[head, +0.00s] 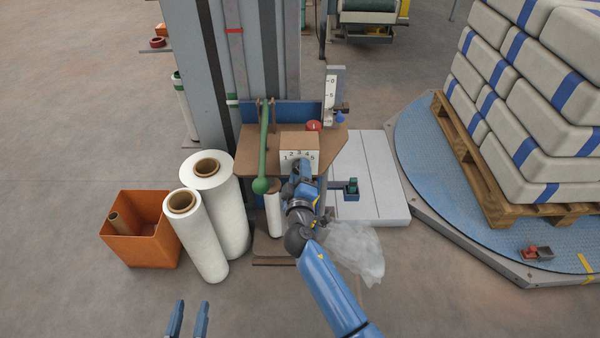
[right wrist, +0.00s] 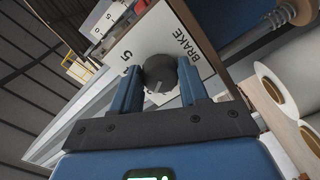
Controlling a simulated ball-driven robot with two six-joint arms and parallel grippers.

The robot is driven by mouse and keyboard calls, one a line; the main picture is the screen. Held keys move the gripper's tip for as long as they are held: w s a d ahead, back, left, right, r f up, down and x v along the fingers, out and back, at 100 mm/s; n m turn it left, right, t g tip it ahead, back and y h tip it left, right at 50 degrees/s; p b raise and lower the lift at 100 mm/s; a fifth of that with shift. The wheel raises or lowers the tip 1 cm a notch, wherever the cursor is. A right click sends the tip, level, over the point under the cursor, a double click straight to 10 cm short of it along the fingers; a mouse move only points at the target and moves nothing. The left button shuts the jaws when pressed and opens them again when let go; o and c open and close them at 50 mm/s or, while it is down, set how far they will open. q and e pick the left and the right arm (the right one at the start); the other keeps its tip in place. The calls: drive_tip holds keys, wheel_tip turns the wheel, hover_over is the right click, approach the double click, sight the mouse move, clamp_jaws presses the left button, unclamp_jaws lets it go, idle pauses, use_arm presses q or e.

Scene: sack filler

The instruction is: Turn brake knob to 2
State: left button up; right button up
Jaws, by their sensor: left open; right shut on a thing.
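The brake knob (right wrist: 160,72) is a dark round knob on a white plate (right wrist: 201,60) lettered BRAKE in the right wrist view. A 5 shows on the plate beside it; the knob's pointer is too unclear to read. In the head view the numbered plate (head: 289,155) is on the front of a brown box, and the knob is hidden behind my gripper. My right gripper (right wrist: 158,88) is shut on the knob, one finger at each side; it also shows in the head view (head: 302,166). My left gripper (head: 188,318) is open and empty above the floor, low in the head view.
A green lever (head: 263,145) with a ball end stands left of the brown box (head: 299,139). A red button (head: 314,125) is behind it. White film rolls (head: 219,210) and an orange bin (head: 142,240) stand left. A loaded pallet (head: 480,170) is right.

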drive_tip(key=o, duration=1.1)
drive_tip(key=shift+c, duration=0.2)
drive_tip(key=shift+s, duration=0.1)
drive_tip(key=s, duration=1)
drive_tip(key=shift+s+p, duration=0.35)
drive_tip(key=shift+p, duration=0.1)
drive_tip(key=shift+a, duration=0.1)
